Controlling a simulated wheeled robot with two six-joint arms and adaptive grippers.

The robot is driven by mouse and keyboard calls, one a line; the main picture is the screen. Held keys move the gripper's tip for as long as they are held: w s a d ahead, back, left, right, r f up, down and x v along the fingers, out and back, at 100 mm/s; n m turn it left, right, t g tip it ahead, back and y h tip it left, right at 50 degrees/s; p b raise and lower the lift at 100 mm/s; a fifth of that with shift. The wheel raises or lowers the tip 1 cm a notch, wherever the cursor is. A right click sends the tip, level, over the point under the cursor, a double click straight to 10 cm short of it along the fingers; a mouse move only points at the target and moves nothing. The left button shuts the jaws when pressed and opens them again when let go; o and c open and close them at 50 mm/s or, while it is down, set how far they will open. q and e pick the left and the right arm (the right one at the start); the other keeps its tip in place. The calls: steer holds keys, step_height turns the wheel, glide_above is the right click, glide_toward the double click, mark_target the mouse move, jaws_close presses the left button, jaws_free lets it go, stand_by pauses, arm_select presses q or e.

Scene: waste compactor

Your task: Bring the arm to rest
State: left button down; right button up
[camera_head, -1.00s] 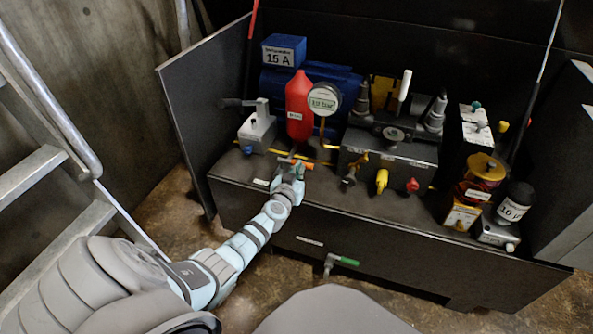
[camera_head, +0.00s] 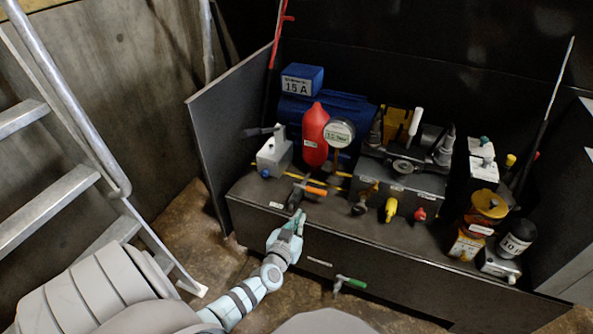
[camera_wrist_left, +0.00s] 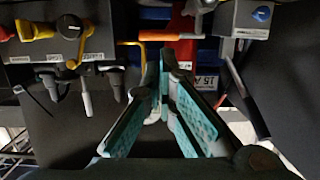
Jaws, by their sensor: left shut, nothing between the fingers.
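My left arm comes in from the lower left in the head view. Its left gripper (camera_head: 297,218) is at the front edge of the black machine bench (camera_head: 390,262), just short of the orange-handled valve (camera_head: 308,188). In the left wrist view the gripper (camera_wrist_left: 166,58) has its fingertips together with nothing between them. The orange handle (camera_wrist_left: 157,36) lies beyond the tips there, with a gap that is hard to judge. My right gripper is in neither view.
On the bench stand a red bottle (camera_head: 315,135), a round gauge (camera_head: 339,133), a yellow knob (camera_head: 390,209) and a red knob (camera_head: 420,214). A green-handled tap (camera_head: 350,282) sticks out of the front. A metal ladder (camera_head: 75,110) stands at the left.

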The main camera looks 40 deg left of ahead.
arm_select(q)
steer(key=shift+s+d, duration=0.15)
steer(key=shift+s, duration=0.4)
